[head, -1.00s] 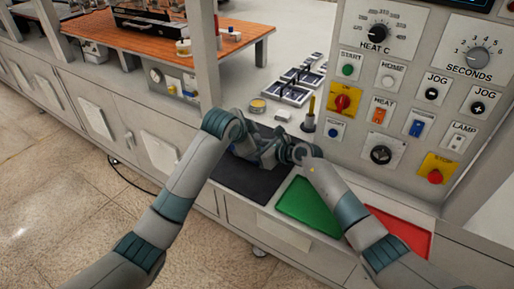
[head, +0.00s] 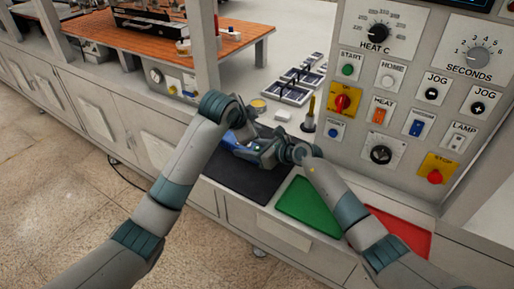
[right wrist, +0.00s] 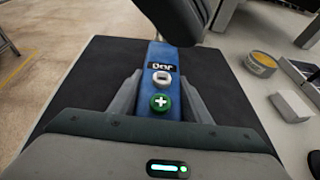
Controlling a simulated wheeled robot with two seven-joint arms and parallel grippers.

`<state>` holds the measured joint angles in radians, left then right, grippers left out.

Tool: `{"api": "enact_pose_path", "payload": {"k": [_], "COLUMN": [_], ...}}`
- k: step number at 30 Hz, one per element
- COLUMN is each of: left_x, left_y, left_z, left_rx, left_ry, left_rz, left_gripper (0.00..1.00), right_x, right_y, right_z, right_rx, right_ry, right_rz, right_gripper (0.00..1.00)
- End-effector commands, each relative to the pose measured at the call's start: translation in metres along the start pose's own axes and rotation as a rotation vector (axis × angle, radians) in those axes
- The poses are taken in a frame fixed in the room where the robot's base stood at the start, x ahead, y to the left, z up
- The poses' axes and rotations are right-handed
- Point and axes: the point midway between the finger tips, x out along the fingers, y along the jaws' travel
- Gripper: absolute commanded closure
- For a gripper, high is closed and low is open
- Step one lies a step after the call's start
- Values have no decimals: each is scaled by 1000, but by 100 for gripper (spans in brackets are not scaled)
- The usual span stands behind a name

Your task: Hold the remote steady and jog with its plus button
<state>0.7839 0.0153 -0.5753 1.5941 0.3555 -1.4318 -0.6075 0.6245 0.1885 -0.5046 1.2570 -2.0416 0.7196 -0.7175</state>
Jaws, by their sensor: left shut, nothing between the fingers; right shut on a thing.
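The blue remote (right wrist: 152,124) lies between the fingers of my right gripper (right wrist: 160,100) in the right wrist view, over a dark mat. Its green plus button (right wrist: 161,102) faces up, with a whitish minus button (right wrist: 162,77) beyond it and a small dark label with white characters farther on. In the head view the blue remote (head: 229,139) shows beside my right gripper (head: 258,152). My left gripper (head: 242,122) is shut and empty, above the remote. Its dark end (right wrist: 178,22) hangs over the remote's far end in the right wrist view, clear of both buttons.
The dark mat (head: 245,180) lies on the bench, with a green tray (head: 310,205) and a red tray (head: 405,232) to its right. A yellow-topped tin (head: 257,104) and dark panels (head: 292,92) stand behind. The control panel (head: 400,100) rises at right.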

Motion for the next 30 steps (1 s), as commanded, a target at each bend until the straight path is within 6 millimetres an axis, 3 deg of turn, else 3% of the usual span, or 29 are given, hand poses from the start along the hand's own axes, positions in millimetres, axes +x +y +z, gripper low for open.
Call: {"api": "enact_pose_path", "payload": {"k": [8,9,12,23,30], "left_x": [0,0,0,0,0], "left_y": [0,0,0,0,0], "left_z": [0,0,0,0,0], "left_rx": [0,0,0,0,0], "left_ry": [0,0,0,0,0], "left_rz": [0,0,0,0,0], "left_gripper": [100,100,100,100,100], "right_x": [0,0,0,-2,-18], "right_y": [0,0,0,0,-1], "right_z": [0,0,0,0,0], "right_rx": [0,0,0,0,-1], "right_ry": [0,0,0,0,0], "right_rz": [0,0,0,0,-1], "right_gripper": [87,52,34,34,34]}}
